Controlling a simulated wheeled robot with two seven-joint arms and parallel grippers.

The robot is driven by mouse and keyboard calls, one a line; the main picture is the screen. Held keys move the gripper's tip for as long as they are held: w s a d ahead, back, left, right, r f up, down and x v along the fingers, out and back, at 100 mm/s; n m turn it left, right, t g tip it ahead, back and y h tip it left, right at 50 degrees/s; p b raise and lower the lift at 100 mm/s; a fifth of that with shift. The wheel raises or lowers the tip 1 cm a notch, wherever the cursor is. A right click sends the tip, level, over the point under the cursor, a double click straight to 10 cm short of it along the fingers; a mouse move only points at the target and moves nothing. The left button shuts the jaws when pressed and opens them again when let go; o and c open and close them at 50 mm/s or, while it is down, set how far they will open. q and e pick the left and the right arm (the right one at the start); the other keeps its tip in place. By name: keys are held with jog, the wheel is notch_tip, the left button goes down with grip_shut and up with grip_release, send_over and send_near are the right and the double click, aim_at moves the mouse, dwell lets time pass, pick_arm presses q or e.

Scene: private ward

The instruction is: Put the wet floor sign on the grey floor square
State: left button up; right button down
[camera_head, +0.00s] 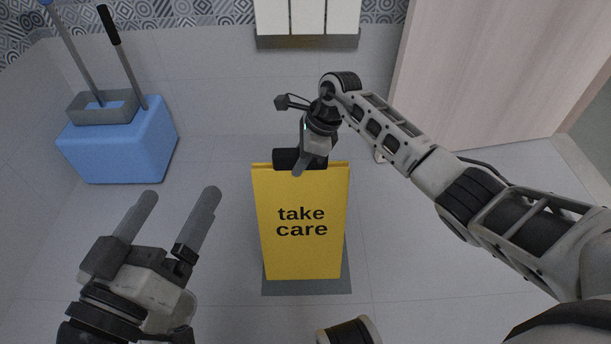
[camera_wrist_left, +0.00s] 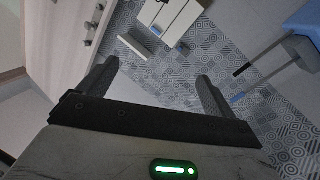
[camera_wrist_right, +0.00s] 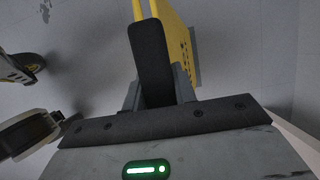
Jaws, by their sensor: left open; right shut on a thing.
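The yellow wet floor sign (camera_head: 302,245), lettered "take care", stands upright in the middle of the head view. The grey floor square (camera_head: 308,287) shows as a darker strip below and beside the sign's foot; the sign hides most of it. My right gripper (camera_head: 299,168) is shut on the sign's black top handle (camera_wrist_right: 153,62). The sign's yellow side also shows in the right wrist view (camera_wrist_right: 178,30). I cannot tell whether the sign's foot touches the floor. My left gripper (camera_head: 180,218) is open and empty, left of the sign.
A blue mop bucket (camera_head: 120,145) with a grey top and two upright handles stands at the back left. A white cabinet (camera_head: 310,18) is at the back wall, and a pale wooden panel (camera_head: 480,70) at the right. Floor around the sign is clear.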

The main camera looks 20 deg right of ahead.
aim_at(306, 173)
jog(key=shift+s+d+f, duration=0.1)
jog(key=shift+d+f, duration=0.25)
jog(key=shift+f, duration=0.05)
jog(key=f+b, duration=0.2)
jog(key=f, duration=0.1)
jog(key=shift+s+d+f, duration=0.1)
jog(key=shift+d+f, duration=0.1)
jog(key=shift+f, duration=0.05)
pick_arm(q)
jog(key=r+m+t, duration=0.1)
jog(key=r+m+h, duration=0.1)
jog(key=r, duration=0.1)
jog(key=w+r+m+t, duration=0.1)
jog(key=shift+w+a+r+t+h, duration=0.1)
jog(key=shift+a+r+t+h, duration=0.1)
jog(key=shift+a+t+h, duration=0.1)
pick_arm(e)
jog(key=shift+f, duration=0.1)
jog(key=c, duration=1.1)
grip_release()
pick_arm(q)
jog(key=shift+r+m+h, duration=0.15)
jog(key=shift+m+h, duration=0.15)
